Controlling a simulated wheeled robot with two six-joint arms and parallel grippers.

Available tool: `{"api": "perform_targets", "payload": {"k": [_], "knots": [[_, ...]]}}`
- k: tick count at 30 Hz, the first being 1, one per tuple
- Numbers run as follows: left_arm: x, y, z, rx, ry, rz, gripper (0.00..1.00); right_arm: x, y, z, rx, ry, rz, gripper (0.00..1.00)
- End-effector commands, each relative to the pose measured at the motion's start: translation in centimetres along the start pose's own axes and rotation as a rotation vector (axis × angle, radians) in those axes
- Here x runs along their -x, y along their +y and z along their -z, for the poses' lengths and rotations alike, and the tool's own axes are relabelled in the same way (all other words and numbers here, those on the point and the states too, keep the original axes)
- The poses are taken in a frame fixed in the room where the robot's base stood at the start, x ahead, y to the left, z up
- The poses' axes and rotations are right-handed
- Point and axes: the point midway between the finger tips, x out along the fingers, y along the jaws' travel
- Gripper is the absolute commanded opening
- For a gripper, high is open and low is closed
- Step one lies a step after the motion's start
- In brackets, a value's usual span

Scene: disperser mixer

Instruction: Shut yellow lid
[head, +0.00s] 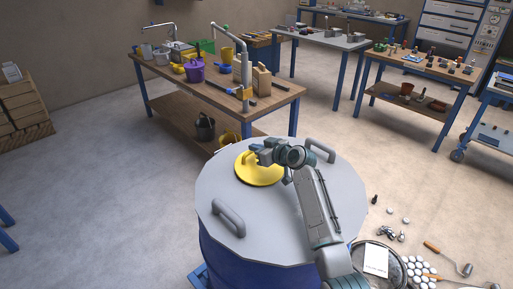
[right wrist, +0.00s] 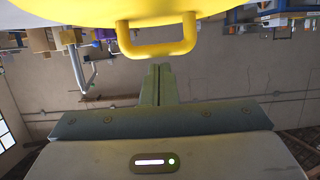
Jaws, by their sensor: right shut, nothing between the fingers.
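The round yellow lid (head: 258,174) lies on the grey top (head: 275,222) of a large blue drum (head: 240,257). It looks about flat in the head view; I cannot tell whether it is fully seated. My right gripper (head: 257,149) is over the lid's far part and hides some of it. In the right wrist view the lid's yellow handle (right wrist: 157,48) sticks out from the disc, just beyond the fingertips of my right gripper (right wrist: 157,68). The fingers are shut and empty; they appear close to the handle, but contact is unclear. My left gripper is out of view.
Two grey handles, one at front left (head: 228,220) and one at back right (head: 319,150), stand up from the drum top. A wooden workbench (head: 213,85) with pots stands behind. Tools and several white pieces lie on the floor at right.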

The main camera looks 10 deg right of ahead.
Motion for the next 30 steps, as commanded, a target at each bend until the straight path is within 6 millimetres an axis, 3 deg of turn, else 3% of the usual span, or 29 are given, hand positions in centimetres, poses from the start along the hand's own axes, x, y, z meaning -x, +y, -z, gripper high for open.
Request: {"api": "perform_targets", "payload": {"k": [7,11,23,26,30], "knots": [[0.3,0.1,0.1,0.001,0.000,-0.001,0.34,-0.7,0.0,-0.2,0.002,-0.059,0.000,0.00],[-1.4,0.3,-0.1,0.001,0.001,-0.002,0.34,-1.7,0.0,-1.5,0.000,-0.083,-0.001,0.00],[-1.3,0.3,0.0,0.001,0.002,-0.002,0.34,-1.7,0.0,-1.3,0.000,-0.082,-0.001,0.00],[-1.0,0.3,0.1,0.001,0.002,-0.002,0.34,-1.7,0.1,-0.7,0.001,-0.082,-0.001,0.00],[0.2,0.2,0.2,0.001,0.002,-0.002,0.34,-1.5,0.1,1.4,0.000,-0.081,-0.005,0.00]]}}
